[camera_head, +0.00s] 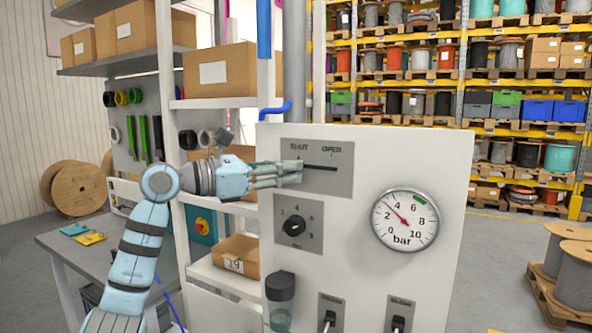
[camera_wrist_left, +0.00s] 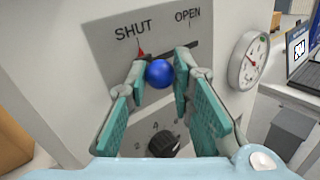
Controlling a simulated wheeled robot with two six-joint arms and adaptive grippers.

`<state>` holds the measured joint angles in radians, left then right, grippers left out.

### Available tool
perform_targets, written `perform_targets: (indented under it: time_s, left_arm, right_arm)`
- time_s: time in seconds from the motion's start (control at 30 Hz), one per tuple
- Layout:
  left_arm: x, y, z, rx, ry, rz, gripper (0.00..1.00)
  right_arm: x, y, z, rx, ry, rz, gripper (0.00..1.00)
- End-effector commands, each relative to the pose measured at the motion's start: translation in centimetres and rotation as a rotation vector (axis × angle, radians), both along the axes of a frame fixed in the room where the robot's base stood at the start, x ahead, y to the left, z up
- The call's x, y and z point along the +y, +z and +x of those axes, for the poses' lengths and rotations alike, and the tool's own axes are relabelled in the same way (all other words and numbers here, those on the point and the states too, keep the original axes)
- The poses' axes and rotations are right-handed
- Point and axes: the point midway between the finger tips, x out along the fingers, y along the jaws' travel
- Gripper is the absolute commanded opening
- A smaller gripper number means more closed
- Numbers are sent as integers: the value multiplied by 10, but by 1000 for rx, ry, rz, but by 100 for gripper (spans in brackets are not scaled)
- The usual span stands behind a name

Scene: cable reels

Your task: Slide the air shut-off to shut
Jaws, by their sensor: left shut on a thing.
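The air shut-off is a slider on a grey plate (camera_head: 343,183) with a dark horizontal slot, labelled SHUT at the left and OPEN at the right. Its blue ball knob (camera_wrist_left: 159,73) shows in the left wrist view, near the SHUT end by the small red pointer (camera_wrist_left: 141,53). My left gripper (camera_head: 297,172) reaches in from the left at the slot's left end and hides the knob in the head view. In the left wrist view its teal fingers (camera_wrist_left: 160,70) are closed around the knob, one on each side. My right gripper is not in view.
A black rotary knob (camera_head: 294,226) sits below the slider plate. A pressure gauge (camera_head: 405,220) is on the panel's right, its needle between 2 and 4 bar. A clear bowl (camera_head: 280,300) and two black switches (camera_head: 328,316) are lower down. Shelves with boxes (camera_head: 219,73) stand left.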

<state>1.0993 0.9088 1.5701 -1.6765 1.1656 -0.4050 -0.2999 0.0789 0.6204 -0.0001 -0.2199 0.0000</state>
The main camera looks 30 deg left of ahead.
Motion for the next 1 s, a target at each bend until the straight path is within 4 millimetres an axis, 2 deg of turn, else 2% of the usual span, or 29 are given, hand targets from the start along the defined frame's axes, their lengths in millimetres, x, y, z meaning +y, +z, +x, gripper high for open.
perform_targets:
  time_s: [0.1,0.13,0.23,0.27,0.6,0.83,1.0]
  left_arm:
    - [-1,2,0,-7,0,0,0]
    - [-1,2,0,-6,0,-1,24]
    - [-2,2,1,-7,-1,-1,40]
    - [-2,2,1,-6,-2,-1,43]
    - [2,1,-3,-4,0,0,43]
    - [26,0,-43,1,6,5,43]
    - [36,0,-61,-2,3,2,43]
  right_arm:
    - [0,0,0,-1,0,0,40]
    - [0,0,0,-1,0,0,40]
    - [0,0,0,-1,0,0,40]
    - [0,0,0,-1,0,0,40]
    - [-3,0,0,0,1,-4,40]
    - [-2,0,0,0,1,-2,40]
    - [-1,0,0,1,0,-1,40]
